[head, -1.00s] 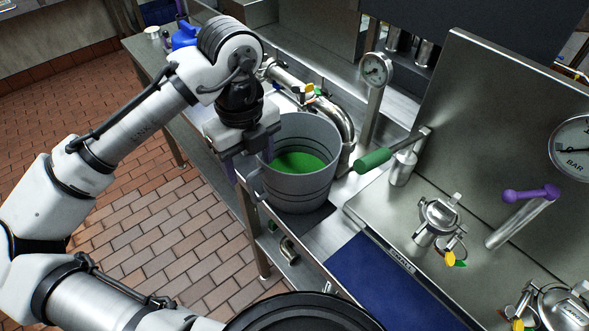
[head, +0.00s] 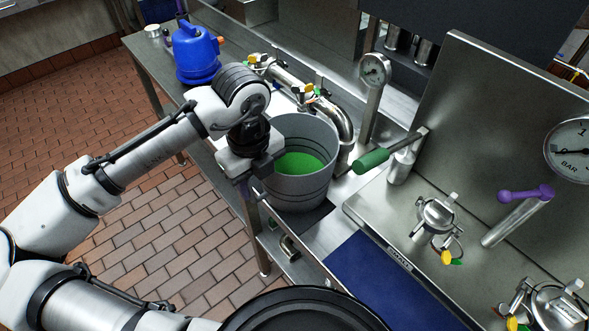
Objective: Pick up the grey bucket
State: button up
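The grey bucket (head: 304,189) stands upright on or just over the steel bench, with green showing inside it. A dark patch shows at its lower right edge; I cannot tell whether its base touches the bench. My gripper (head: 258,183) is at the bucket's left side, pointing down, with its fingers close to the wall and rim there. The fingertips are dark and partly lost against the bucket, so I cannot tell whether they are closed on it.
A blue jug (head: 195,57) stands on the bench behind my arm. Pipes with valves and a gauge (head: 374,70) rise behind the bucket. A green-handled lever (head: 371,160) reaches close to its right side. A blue mat (head: 372,285) lies in front.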

grip_shut()
jog(key=shift+a+r, duration=0.1)
notch_tip(320, 180, up, 20)
jog(key=shift+b, duration=0.4)
dwell(0.4)
dwell(0.4)
